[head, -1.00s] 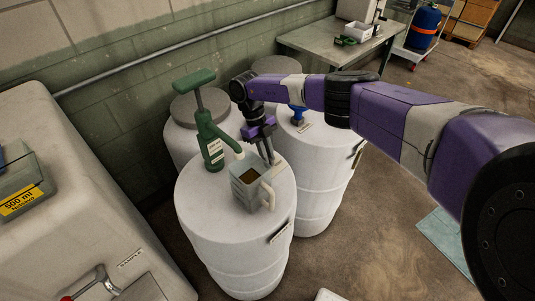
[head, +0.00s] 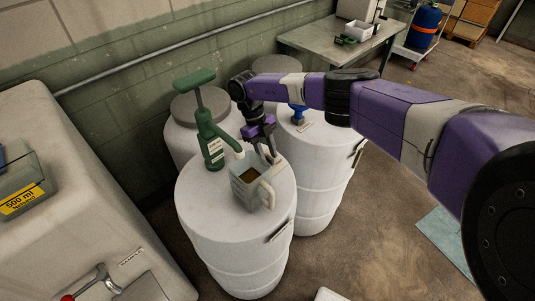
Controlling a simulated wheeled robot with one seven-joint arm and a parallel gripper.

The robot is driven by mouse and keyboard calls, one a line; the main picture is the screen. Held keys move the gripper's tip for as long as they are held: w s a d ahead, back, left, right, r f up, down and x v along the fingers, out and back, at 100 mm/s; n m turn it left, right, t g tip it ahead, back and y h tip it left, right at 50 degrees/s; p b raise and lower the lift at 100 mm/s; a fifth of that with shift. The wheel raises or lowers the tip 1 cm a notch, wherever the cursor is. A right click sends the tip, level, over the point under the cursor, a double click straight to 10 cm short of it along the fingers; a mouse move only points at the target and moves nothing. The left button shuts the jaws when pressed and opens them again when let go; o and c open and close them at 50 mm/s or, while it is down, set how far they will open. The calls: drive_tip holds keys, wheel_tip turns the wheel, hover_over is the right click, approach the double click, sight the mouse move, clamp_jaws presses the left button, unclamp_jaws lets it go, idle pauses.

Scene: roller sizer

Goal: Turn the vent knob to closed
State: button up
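My gripper (head: 268,153) points down over the back right of the front white drum's top (head: 208,190), just behind a grey jug (head: 247,190) with brown liquid in it. Its fingertips are small and partly hidden by the jug, so I cannot tell whether they are apart or closed. I cannot make out a vent knob under the gripper; a pale piece, possibly a label, lies beside the fingers. A blue fitting (head: 297,112) stands on the right drum (head: 315,150), partly behind my arm, with a small tag near it. I cannot tell whether it is the vent knob.
A green hand pump (head: 211,145) stands on the front drum, its spout by the jug. A large pale tank (head: 75,160) with a red-tipped lever (head: 92,284) fills the left. A bench (head: 335,50) stands behind.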

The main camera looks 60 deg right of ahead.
drive_tip(key=b+v, duration=0.1)
drive_tip(key=v, duration=0.6)
drive_tip(key=shift+w+r+b, duration=0.2)
drive_tip(key=shift+r+b, duration=0.15)
drive_tip(key=shift+b, duration=0.05)
drive_tip(key=shift+s, duration=0.1)
